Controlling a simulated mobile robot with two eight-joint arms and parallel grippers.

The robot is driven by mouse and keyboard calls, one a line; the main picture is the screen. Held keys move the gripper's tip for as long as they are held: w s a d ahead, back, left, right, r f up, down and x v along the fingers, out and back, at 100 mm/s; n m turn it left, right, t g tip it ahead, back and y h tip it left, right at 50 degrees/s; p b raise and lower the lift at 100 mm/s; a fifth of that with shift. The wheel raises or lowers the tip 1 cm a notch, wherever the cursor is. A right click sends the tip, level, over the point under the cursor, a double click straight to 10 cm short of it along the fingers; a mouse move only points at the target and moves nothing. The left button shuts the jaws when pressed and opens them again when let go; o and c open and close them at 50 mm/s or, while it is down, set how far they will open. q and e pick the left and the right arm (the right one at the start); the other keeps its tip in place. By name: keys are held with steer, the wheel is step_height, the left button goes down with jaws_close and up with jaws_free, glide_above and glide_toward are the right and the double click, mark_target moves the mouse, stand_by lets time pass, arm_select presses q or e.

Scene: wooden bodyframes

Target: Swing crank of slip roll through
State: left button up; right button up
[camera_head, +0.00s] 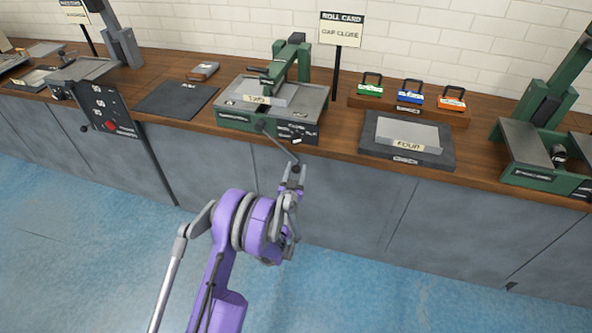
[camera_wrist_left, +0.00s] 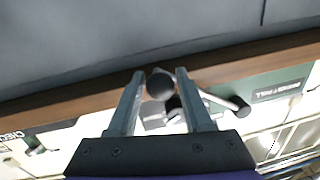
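The slip roll (camera_head: 268,103) is a green and grey machine on the bench in the middle of the head view. Its crank (camera_head: 280,145) slants down and right from the machine's front, over the bench edge. My left gripper (camera_head: 293,174) is at the crank's lower end. The crank's grey bar (camera_wrist_left: 222,100) runs off to the right there. My right gripper is not in view.
Green, blue and orange items stand on a wooden block (camera_head: 409,109). Floor before the cabinets is clear.

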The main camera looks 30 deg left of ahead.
arm_select(q)
jaws_close()
stand_by(1.1)
